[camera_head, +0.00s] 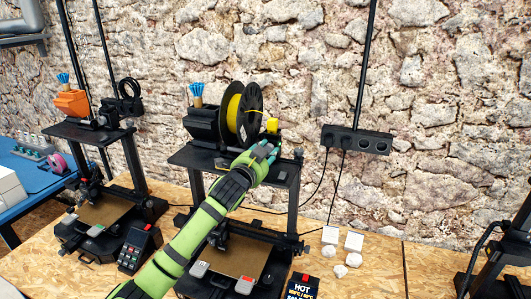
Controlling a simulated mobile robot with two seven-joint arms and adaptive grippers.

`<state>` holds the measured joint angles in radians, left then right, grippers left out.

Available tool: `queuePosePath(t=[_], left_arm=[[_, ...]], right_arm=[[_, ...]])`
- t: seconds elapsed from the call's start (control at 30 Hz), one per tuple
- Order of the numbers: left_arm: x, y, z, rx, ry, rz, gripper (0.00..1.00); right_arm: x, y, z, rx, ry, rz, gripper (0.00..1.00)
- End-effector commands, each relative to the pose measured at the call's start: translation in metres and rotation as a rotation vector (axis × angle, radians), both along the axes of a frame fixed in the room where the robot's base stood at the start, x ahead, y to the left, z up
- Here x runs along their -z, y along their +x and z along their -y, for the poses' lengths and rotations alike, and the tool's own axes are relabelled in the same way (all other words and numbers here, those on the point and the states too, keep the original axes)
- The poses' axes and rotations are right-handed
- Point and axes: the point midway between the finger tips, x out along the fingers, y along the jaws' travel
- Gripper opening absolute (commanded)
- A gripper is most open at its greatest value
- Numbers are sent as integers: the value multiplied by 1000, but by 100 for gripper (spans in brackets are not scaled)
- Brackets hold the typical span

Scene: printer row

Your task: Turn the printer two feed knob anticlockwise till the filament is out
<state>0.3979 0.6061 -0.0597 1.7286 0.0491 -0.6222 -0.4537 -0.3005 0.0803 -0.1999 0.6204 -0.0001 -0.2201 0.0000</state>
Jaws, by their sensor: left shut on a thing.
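The middle printer (284,210) stands on the wooden bench, with a yellow filament spool (236,118) upright on its top shelf. My left gripper (270,150), on the green arm, is at the right end of that shelf. Its teal-tipped fingers are shut on a small part there, which I take to be the feed knob; the fingers mostly hide it. A small yellow piece (272,125) shows just above the fingers. How far the knob is turned and where the filament ends cannot be seen. My right gripper is not in view.
Another printer (109,205) stands at the left and part of one at the right edge. A black socket strip (357,140) is on the stone wall. Small white blocks (353,241) and a HOT sign (302,287) are on the bench to the right, where some wood is clear.

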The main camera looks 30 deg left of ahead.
Motion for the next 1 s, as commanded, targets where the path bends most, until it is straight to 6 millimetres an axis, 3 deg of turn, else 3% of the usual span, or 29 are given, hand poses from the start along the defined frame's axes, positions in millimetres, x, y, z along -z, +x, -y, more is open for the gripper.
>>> queuePosePath(t=[0.4,0.9,0.93,0.97,1.0], left_arm=[[0,0,1,2,-159,38,0],[-1,0,0,1,-172,43,0],[-1,0,0,1,-172,43,41],[-1,0,0,1,-172,43,53],[-1,0,0,1,-171,44,56]], right_arm=[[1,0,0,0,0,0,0],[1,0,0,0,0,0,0],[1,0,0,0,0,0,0],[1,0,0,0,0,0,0],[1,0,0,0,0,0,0]])
